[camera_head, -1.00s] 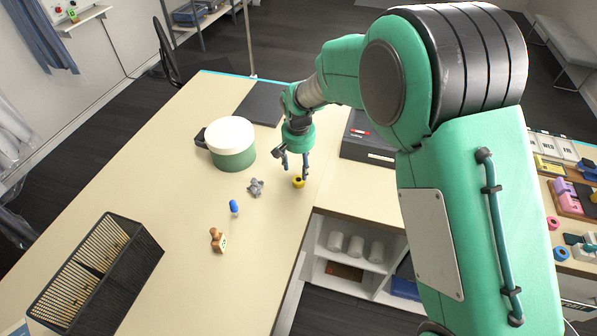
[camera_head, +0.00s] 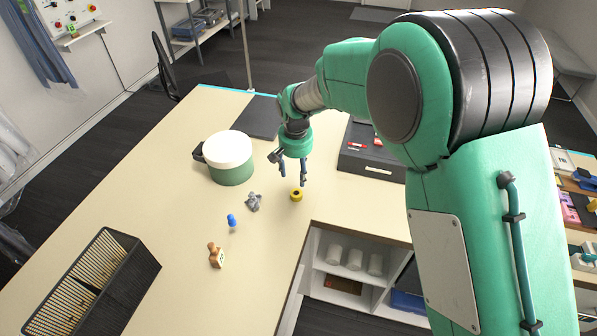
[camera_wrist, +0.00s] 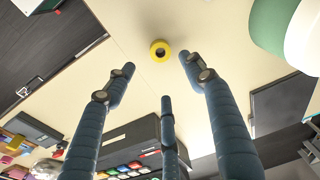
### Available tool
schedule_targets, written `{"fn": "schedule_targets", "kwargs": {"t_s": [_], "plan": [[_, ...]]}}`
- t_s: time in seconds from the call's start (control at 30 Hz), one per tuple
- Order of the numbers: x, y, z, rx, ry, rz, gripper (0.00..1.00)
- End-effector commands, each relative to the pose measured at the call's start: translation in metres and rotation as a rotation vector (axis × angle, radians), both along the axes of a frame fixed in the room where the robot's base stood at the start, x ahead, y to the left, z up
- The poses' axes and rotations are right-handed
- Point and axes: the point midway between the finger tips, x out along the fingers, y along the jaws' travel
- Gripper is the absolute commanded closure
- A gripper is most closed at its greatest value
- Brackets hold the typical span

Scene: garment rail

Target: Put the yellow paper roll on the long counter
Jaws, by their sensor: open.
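The yellow paper roll (camera_head: 297,195) stands on the pale long counter (camera_head: 185,150), close to the counter's inner corner. In the wrist view the yellow paper roll (camera_wrist: 160,50) lies beyond the fingertips with its dark centre hole showing. My gripper (camera_head: 292,178) is open and empty, above the counter and just behind the roll in the head view. Its blue-grey fingers (camera_wrist: 160,85) are spread and apart from the roll in the wrist view.
A green pot with a white lid (camera_head: 230,158), a grey figure (camera_head: 254,202), a blue item (camera_head: 231,221) and a wooden stamp (camera_head: 215,255) are to the left. A black mesh organizer (camera_head: 90,280) stands at front left. A dark case (camera_head: 368,150) sits to the right.

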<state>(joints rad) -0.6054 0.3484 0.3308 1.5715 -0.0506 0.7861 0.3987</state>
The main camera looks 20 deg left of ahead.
Motion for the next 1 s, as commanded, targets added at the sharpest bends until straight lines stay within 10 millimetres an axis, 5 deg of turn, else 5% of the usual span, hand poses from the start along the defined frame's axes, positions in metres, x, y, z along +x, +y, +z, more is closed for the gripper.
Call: {"fn": "schedule_targets", "kwargs": {"t_s": [0.37, 0.57, 0.77, 1.0], "plan": [[0.0, -0.001, 0.002, 0.0, -0.001, -0.001, 0.46], [0.0, -0.018, 0.021, 0.007, -0.012, -0.011, 0.46], [-0.005, -0.061, 0.067, 0.023, -0.038, -0.03, 0.46], [-0.026, -0.134, 0.133, 0.043, -0.083, -0.062, 0.46]]}}
